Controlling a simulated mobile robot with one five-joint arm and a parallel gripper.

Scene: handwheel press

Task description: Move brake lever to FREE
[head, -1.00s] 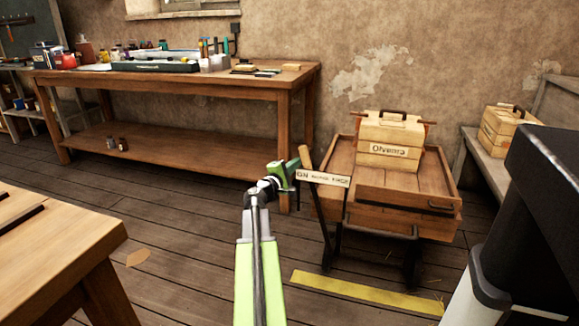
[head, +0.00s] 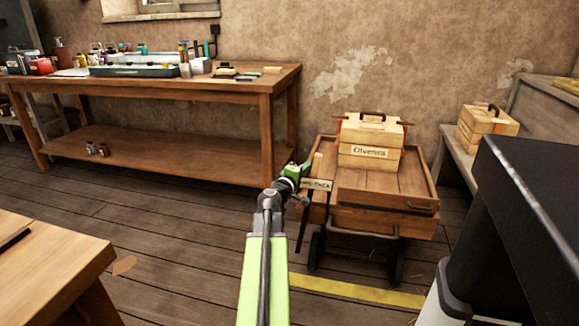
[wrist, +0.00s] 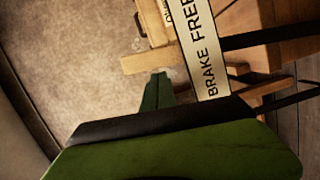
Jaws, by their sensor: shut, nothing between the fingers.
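The brake lever (head: 317,166) has a wooden grip on a dark shaft at the left side of the cart. It leans to the right at the top. Its pale label plate (head: 320,185) lies across it, partly hidden in the head view; the plate (wrist: 203,50) reads "BRAKE FREE" in the wrist view. My gripper (head: 301,170) is shut and empty, its green tip close against the left side of the lever. I cannot tell whether they touch. A green finger also shows in the wrist view (wrist: 157,92).
The cart (head: 385,222) carries a wooden box (head: 370,155). A long workbench (head: 180,80) stands at the back left and a table (head: 50,255) at the front left. A dark block (head: 535,210) fills the right. Floor is free left of my arm.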

